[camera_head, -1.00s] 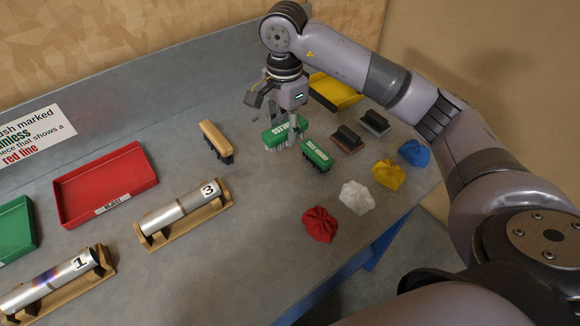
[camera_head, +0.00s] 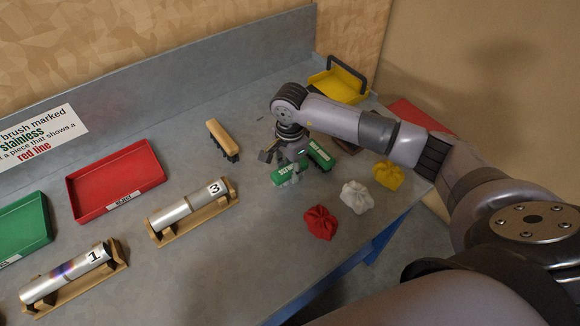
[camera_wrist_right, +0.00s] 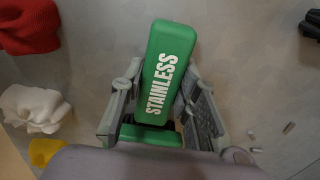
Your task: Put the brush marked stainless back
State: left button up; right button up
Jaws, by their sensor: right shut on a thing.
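The green brush marked STAINLESS (camera_wrist_right: 165,75) is between the fingers of my right gripper (camera_wrist_right: 160,105) in the right wrist view. The brush also shows in the head view (camera_head: 284,178), below the right gripper (camera_head: 285,158). The right gripper is shut on it. I cannot tell whether its bristles touch the table. A second green brush (camera_head: 320,155) is close beside it to the right, partly behind my gripper and arm. Part of a green block (camera_wrist_right: 150,136) shows under the STAINLESS brush in the wrist view. My left gripper is out of view.
A wooden brush (camera_head: 222,138) stands left of my gripper. Red (camera_head: 320,225), white (camera_head: 357,198) and yellow (camera_head: 388,175) cloths lie to the right. Tubes 3 (camera_head: 190,208) and 1 (camera_head: 68,275) rest on wooden cradles. Red (camera_head: 116,182), green (camera_head: 20,225) and yellow (camera_head: 338,88) trays stand around.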

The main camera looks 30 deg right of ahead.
aim_at(290, 168)
jog(key=shift+f, duration=0.1)
jog(key=shift+f, duration=0.15)
jog(key=o, duration=1.1)
jog(key=shift+r, duration=0.55)
notch_tip(290, 168, up, 12)
jog(key=b, duration=0.4)
jog(key=shift+f, duration=0.25)
